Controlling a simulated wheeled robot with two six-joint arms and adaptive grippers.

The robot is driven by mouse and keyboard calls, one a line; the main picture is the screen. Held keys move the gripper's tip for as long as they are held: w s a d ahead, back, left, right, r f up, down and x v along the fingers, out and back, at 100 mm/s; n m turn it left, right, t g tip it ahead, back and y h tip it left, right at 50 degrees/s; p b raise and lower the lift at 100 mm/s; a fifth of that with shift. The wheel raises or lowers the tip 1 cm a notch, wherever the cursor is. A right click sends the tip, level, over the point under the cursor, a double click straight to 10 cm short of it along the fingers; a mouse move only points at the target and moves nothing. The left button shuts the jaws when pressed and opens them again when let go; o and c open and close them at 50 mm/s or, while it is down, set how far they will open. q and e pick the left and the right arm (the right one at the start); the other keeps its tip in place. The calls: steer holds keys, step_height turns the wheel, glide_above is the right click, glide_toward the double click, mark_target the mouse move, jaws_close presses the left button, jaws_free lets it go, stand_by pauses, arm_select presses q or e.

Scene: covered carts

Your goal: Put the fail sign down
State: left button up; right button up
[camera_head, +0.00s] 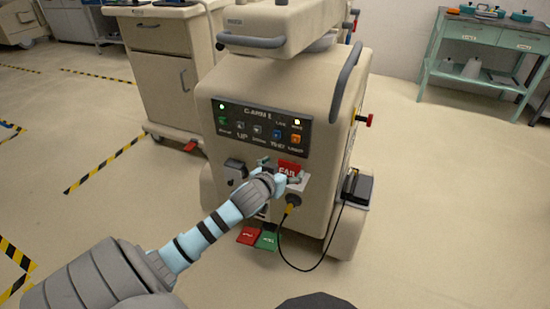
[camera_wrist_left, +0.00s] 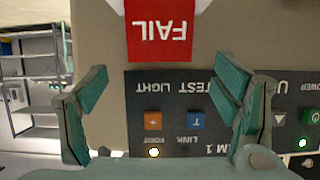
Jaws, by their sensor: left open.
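The red fail sign (camera_head: 289,168) with white letters is at the front of the beige C-arm cart (camera_head: 345,110), below its button panel. A pale plate or holder (camera_head: 303,184) shows beside it. In the left wrist view the sign (camera_wrist_left: 160,32) appears upside down at the top, beyond my fingertips. My left gripper (camera_head: 279,180) is at the sign and partly covers its surroundings. In the wrist view its fingers (camera_wrist_left: 160,82) are spread wide, with nothing between them but the panel behind. Whether a finger touches the sign cannot be told. My right gripper is not in view.
The dark button panel (camera_head: 262,125) is just above the sign. A yellow plug (camera_head: 293,200) with a black cable hangs below it. Red (camera_head: 248,236) and green (camera_head: 267,241) pieces are low at the cart's base. A green table (camera_head: 478,42) stands back right; the right floor is clear.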

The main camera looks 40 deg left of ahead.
arm_select(q)
steer(key=p+v, duration=0.3)
steer(key=v, duration=0.4)
steer(key=shift+s, duration=0.2)
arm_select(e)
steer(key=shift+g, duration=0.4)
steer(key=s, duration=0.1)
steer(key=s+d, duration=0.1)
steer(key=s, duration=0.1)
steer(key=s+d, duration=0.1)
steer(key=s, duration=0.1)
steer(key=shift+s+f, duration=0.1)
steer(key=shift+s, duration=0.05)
arm_select(q)
steer(key=shift+r, duration=0.1)
